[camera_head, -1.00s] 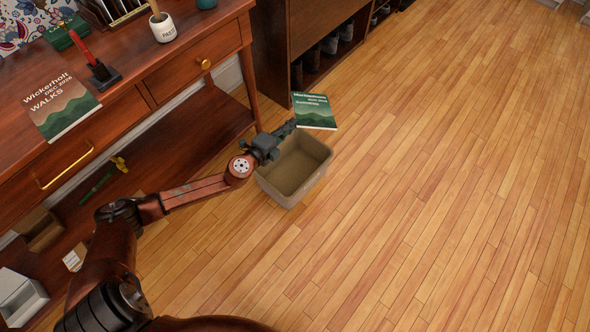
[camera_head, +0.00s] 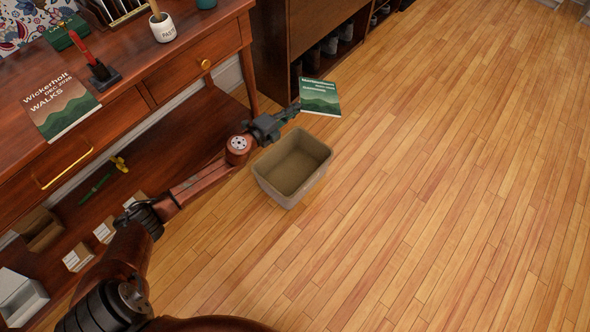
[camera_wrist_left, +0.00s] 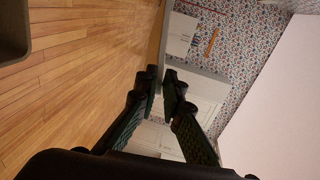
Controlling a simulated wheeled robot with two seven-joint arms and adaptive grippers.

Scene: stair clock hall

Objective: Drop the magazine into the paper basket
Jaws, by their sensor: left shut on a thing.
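My left gripper (camera_head: 290,109) is shut on a green magazine (camera_head: 320,98), gripping it by its left edge. The magazine appears above the far side of the paper basket in the head view, and its height above the floor is hard to tell. The beige paper basket (camera_head: 312,184) stands upright on the floor, and its visible inside looks empty. In the left wrist view, my left fingers (camera_wrist_left: 161,84) are close together, and the magazine cannot be made out there. A dark rim at the upper left, likely the basket (camera_wrist_left: 16,32), also shows. My right gripper is out of view.
A wooden desk (camera_head: 190,60) with a lower shelf stands at the left. Another "Walks" magazine (camera_head: 60,105) lies on it. A dark cabinet (camera_head: 290,40) with footwear in its lower part stands behind the basket. The wooden floor (camera_head: 450,180) to the right is clear.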

